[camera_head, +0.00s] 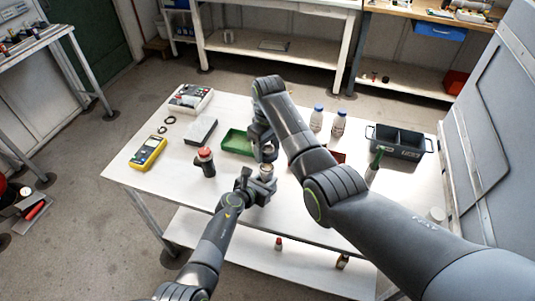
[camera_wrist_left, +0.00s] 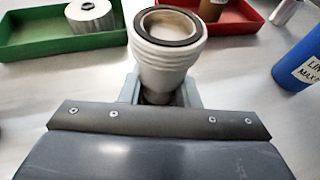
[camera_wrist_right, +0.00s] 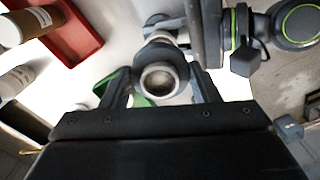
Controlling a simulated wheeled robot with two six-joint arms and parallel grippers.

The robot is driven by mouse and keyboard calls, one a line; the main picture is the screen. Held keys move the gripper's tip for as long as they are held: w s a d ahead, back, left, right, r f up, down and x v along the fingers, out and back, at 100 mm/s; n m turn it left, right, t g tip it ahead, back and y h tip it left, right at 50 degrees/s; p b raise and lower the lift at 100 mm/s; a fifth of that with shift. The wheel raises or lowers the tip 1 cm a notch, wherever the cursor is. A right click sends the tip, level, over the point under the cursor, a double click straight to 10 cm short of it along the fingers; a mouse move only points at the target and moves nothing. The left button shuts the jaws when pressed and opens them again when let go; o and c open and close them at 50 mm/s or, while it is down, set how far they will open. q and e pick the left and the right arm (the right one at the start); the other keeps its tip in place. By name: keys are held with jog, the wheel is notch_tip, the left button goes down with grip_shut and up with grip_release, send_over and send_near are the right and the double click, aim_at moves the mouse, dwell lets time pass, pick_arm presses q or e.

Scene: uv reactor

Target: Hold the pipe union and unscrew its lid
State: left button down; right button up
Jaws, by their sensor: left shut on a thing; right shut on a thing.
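The pipe union body (camera_head: 266,171) is pale, with an open threaded top and a dark seal ring; it stands upright in my left gripper (camera_head: 262,184). The left wrist view shows the union body (camera_wrist_left: 167,50) close up, with the gripper (camera_wrist_left: 158,92) shut on its lower part. My right gripper (camera_head: 266,153) points down just beyond the union. In the right wrist view, the right gripper (camera_wrist_right: 158,88) is shut on the ring-shaped lid (camera_wrist_right: 158,78), apart from the union. A pale ribbed cylinder (camera_wrist_left: 92,14) shows at the green tray; I cannot tell whether it is this lid.
The green tray (camera_head: 233,145) lies behind the grippers. A red tray (camera_wrist_left: 240,24) holds small parts. A red-topped button unit (camera_head: 205,161), yellow meter (camera_head: 148,153), white bottles (camera_head: 338,123) and black crate (camera_head: 402,142) stand around. My right forearm crosses the table's right side.

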pick_arm(q)
jog(key=c, duration=1)
grip_release()
